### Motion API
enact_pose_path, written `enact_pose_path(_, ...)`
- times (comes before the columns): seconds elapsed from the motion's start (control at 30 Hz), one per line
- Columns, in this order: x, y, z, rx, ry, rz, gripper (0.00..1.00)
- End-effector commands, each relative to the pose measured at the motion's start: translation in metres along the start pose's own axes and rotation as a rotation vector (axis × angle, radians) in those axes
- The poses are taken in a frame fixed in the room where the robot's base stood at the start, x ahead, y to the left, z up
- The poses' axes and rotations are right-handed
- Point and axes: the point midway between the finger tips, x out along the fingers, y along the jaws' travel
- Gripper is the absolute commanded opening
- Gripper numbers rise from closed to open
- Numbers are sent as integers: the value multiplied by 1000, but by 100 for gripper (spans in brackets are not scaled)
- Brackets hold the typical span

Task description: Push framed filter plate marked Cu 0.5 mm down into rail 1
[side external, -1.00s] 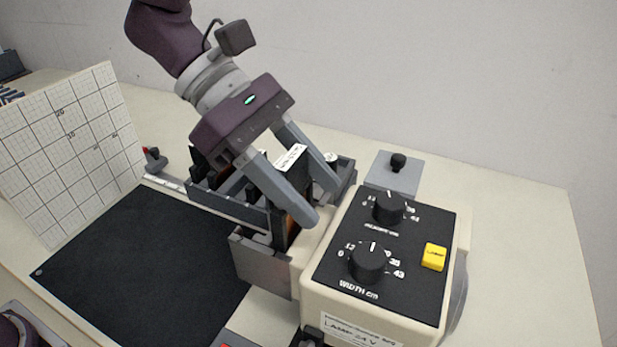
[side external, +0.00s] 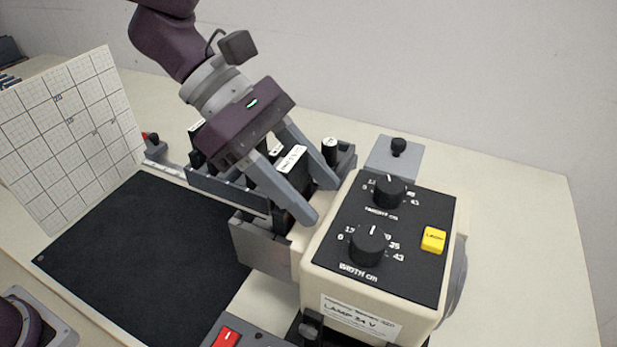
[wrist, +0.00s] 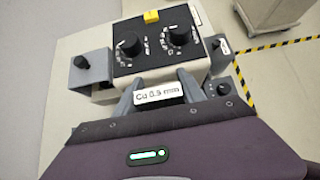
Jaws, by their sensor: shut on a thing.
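The framed filter plate marked Cu 0.5 mm has a white label on its top edge (side external: 291,158), and the label also shows in the wrist view (wrist: 158,93). My gripper (side external: 316,202) is shut on the plate, a finger on each side of it; the fingers also show in the wrist view (wrist: 159,88). The plate's dark frame stands at the grey rail holder (side external: 262,247), against the lamp housing. My fingers hide much of the plate, and its lower edge is out of sight. I cannot tell which rail it is in or how deep it sits.
The cream lamp housing (side external: 318,290) with two black knobs and a yellow button (side external: 433,240) is close on the right. A dark rack (side external: 226,190) stands behind the gripper. A black mat (side external: 140,260) lies clear at left, beside an upright grid board (side external: 70,140).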

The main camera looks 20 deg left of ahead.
Motion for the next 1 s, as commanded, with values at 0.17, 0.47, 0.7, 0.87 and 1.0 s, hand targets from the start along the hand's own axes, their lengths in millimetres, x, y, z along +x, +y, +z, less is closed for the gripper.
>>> enact_pose_path(0.17, 3, 0, -3, -2, 0, 0, 0)
enact_pose_path(0.47, 4, -1, -4, -1, 0, -2, 72)
enact_pose_path(0.7, -14, 0, -3, 1, -2, 3, 72)
enact_pose_path(0.87, -48, 1, -4, 1, -1, 6, 72)
enact_pose_path(1.0, -65, 1, -4, -1, -1, 3, 72)
